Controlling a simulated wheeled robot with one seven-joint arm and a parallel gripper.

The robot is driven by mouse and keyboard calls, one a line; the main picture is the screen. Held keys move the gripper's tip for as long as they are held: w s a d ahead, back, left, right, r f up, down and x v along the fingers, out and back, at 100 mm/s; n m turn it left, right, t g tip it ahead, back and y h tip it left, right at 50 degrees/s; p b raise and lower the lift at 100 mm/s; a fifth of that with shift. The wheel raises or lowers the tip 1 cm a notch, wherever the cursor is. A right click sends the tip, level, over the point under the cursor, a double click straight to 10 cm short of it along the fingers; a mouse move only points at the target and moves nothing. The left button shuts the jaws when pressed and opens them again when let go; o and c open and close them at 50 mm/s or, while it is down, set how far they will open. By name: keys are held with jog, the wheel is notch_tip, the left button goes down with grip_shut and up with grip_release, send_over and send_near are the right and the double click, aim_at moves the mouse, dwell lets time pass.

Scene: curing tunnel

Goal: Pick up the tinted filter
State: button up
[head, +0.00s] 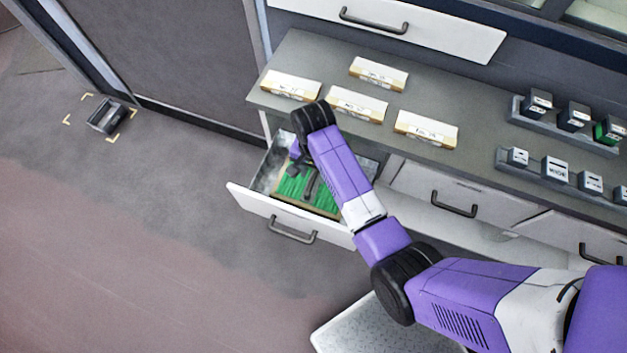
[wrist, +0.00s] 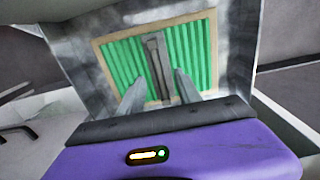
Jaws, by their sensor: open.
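The tinted filter, a green pleated panel in a tan frame (head: 322,197), lies flat inside an open drawer (head: 258,204). It also shows in the wrist view (wrist: 203,52), with a dark bar handle (wrist: 155,62) across its middle. My gripper (wrist: 161,76) is open, its two fingers on either side of the handle and pointing at the filter. I cannot tell how far the fingertips are above the filter. In the head view my arm hides part of the filter and drawer.
Several labelled boxes (head: 358,105) lie on the grey counter (head: 440,95) above the drawer. Small dark-and-white blocks stand in racks (head: 560,131) at the right. A black tray (head: 106,116) sits on the floor inside yellow corner marks. Floor left of the drawer is clear.

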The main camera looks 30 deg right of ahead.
aim_at(313, 178)
jog(key=shift+f+b, duration=0.4)
jog(key=shift+f, duration=0.6)
grip_shut()
dwell(0.4)
jog(key=shift+r, duration=0.1)
dwell(0.4)
notch_tip(313, 178, up, 5)
jog(key=p, duration=0.5)
jog(key=shift+r+p, duration=0.1)
jog(key=shift+p, duration=0.2)
